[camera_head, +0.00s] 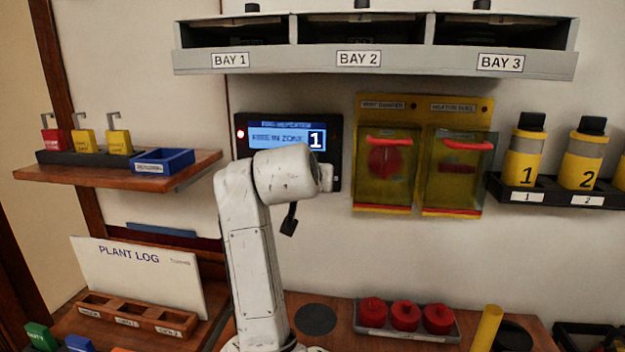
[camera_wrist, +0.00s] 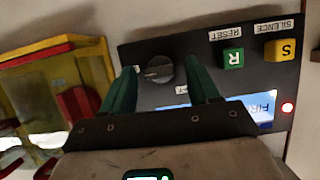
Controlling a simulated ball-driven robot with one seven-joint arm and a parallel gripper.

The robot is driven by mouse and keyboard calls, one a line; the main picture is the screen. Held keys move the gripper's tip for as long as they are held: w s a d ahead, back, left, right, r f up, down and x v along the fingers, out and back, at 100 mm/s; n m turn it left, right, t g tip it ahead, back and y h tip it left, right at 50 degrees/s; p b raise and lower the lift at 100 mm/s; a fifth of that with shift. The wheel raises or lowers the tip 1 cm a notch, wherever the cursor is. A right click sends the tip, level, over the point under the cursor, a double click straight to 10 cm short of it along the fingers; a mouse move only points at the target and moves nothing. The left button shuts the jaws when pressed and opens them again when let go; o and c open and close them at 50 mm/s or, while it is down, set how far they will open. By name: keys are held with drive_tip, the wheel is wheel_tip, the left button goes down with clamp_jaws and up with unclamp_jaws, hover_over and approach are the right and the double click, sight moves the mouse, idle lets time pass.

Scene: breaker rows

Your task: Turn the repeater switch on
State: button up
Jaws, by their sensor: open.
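The fire repeater panel (camera_head: 240,152) is a black box on the wall with a lit blue display (camera_head: 270,139) that reads fire in zone 1. In the wrist view the panel (camera_wrist: 195,45) appears upside down. Its round dark rotary switch (camera_wrist: 158,69) has a pale mark across it, roughly level in the picture. My gripper (camera_wrist: 162,72) is open, its green fingers on either side of the switch. I cannot tell whether they touch it. The head view hides the fingers behind my arm.
The panel also has a green R button (camera_wrist: 233,59), a yellow S button (camera_wrist: 281,50) and a red light (camera_wrist: 288,108). A yellow-framed double cover (camera_head: 424,152) hangs close on the right. The grey bay shelf (camera_head: 400,64) juts out above. A wooden shelf (camera_head: 195,172) is at left.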

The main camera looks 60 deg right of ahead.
drive_tip(key=b+v, duration=0.1)
drive_tip(key=v, duration=0.9)
drive_tip(key=shift+a, duration=0.35)
